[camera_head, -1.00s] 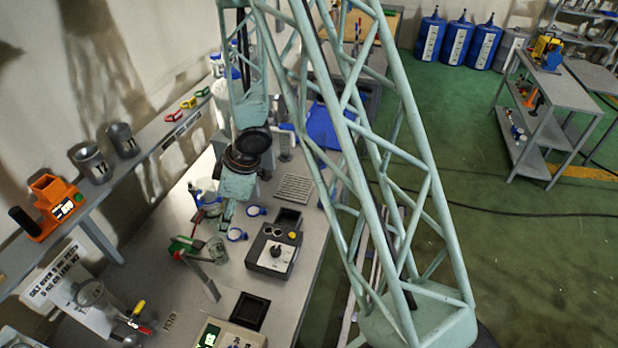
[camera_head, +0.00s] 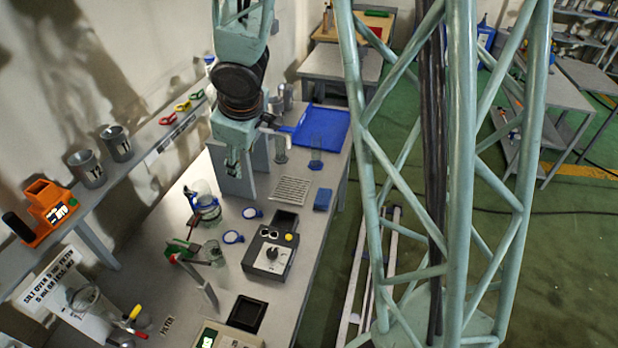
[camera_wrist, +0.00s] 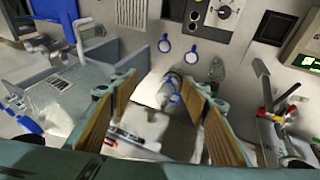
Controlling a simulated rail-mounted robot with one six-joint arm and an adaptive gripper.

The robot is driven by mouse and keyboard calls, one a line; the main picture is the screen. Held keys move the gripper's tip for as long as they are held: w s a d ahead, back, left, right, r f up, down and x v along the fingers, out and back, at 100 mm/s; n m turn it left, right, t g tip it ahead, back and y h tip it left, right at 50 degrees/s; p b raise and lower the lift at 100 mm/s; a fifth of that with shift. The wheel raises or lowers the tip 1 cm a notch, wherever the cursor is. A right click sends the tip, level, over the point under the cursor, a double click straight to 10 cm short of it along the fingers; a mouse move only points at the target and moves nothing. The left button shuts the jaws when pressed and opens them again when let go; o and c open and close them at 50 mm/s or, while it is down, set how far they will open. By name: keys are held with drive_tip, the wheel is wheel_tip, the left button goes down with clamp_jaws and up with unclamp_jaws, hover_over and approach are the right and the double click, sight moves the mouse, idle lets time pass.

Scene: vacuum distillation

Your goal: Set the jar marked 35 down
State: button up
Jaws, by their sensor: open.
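My gripper (camera_head: 234,168) is open above the back part of the bench, beside a grey upright stand. In the wrist view its two fingers (camera_wrist: 162,84) are spread with nothing held between them. I cannot read a 35 on any jar. A clear round glass vessel (camera_head: 205,208) with a blue band stands on the bench, nearer than my gripper. It also shows beyond and between the fingertips in the wrist view (camera_wrist: 174,88). A small clear glass jar (camera_head: 214,254) stands near a red and green clamp. Any marks on these glasses are too small to read.
A black-topped control box (camera_head: 270,252), two blue-rimmed dishes (camera_head: 233,237) and a grille (camera_head: 291,190) occupy the bench. A blue tray (camera_head: 335,122) and glass cylinders stand farther back. Marked metal cans (camera_head: 117,143) sit on the wall shelf (camera_head: 142,155).

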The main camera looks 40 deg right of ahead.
drive_tip(key=s+d+r+m+h, duration=0.1)
drive_tip(key=s+d+r+m, duration=0.15)
drive_tip(key=s+r, duration=0.55)
drive_tip(key=s+d+r+m+h, duration=0.1)
drive_tip(key=s+r+m, duration=0.2)
drive_tip(key=s+r, duration=0.55)
drive_tip(key=s+a+r+m+y, duration=0.1)
drive_tip(key=s+a+r, duration=0.2)
drive_tip(key=s, duration=0.7)
drive_tip(key=s+a+r+m+g+y, duration=0.1)
drive_tip(key=s+a, duration=0.3)
drive_tip(key=s, duration=0.6)
drive_tip(key=shift+s+a+r+y, duration=0.2)
drive_tip(key=shift+a+r+y, duration=0.15)
drive_tip(key=shift+r, duration=0.55)
drive_tip(key=shift+o, duration=0.3)
drive_tip(key=shift+w+a+m, duration=0.1)
drive_tip(key=shift+w+m, duration=0.05)
drive_tip(key=shift+m, duration=0.2)
